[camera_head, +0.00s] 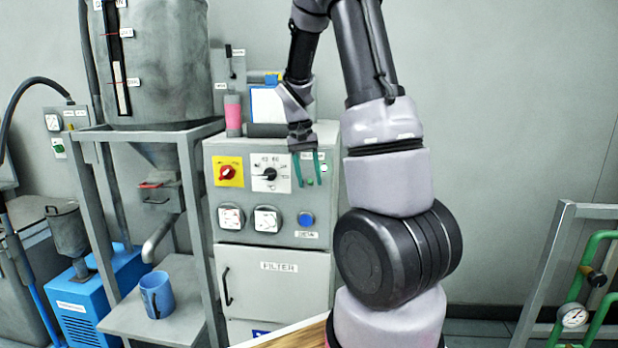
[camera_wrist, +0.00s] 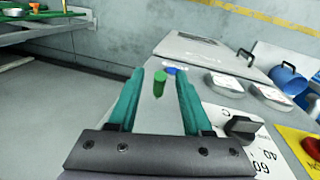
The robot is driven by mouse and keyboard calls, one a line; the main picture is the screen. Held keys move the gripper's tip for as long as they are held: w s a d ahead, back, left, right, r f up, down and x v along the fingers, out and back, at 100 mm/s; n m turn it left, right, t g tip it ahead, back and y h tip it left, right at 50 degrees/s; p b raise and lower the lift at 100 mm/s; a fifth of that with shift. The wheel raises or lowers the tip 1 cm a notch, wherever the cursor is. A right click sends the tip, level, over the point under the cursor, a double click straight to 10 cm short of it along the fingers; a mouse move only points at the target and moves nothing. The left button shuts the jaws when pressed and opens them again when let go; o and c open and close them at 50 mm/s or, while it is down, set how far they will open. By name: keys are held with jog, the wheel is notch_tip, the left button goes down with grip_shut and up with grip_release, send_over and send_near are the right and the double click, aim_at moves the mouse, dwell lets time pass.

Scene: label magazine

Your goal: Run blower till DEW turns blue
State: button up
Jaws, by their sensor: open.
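My gripper (camera_head: 310,184) is open, its two teal fingers in front of the upper panel of a grey cabinet (camera_head: 275,200). In the wrist view my gripper (camera_wrist: 160,75) has nothing between its fingers except the view of a green round button (camera_wrist: 160,84) on the panel beyond. I cannot tell whether it touches the panel. A blue round button or lamp (camera_head: 306,219) sits below, beside the gauges; it shows in the wrist view (camera_wrist: 171,70) beyond the green one. Its small label is not clearly readable. No DEW lettering is legible, and no part is legibly marked as the blower.
The panel also carries a black-knob dial (camera_head: 270,173), a red knob on a yellow plate (camera_head: 229,171) and two white gauges (camera_head: 231,217). Below is a door marked FILTER (camera_head: 277,285). A hopper on a frame (camera_head: 160,60) and blue mug (camera_head: 156,294) stand left; green pipework (camera_head: 597,262) stands right.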

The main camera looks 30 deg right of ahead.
grip_shut()
jog(key=shift+w+d+r+g+y, duration=0.15)
jog(key=shift+w+r+g+y, duration=0.15)
jog(key=shift+g+y, duration=0.15)
grip_release()
jog(key=shift+r, duration=0.1)
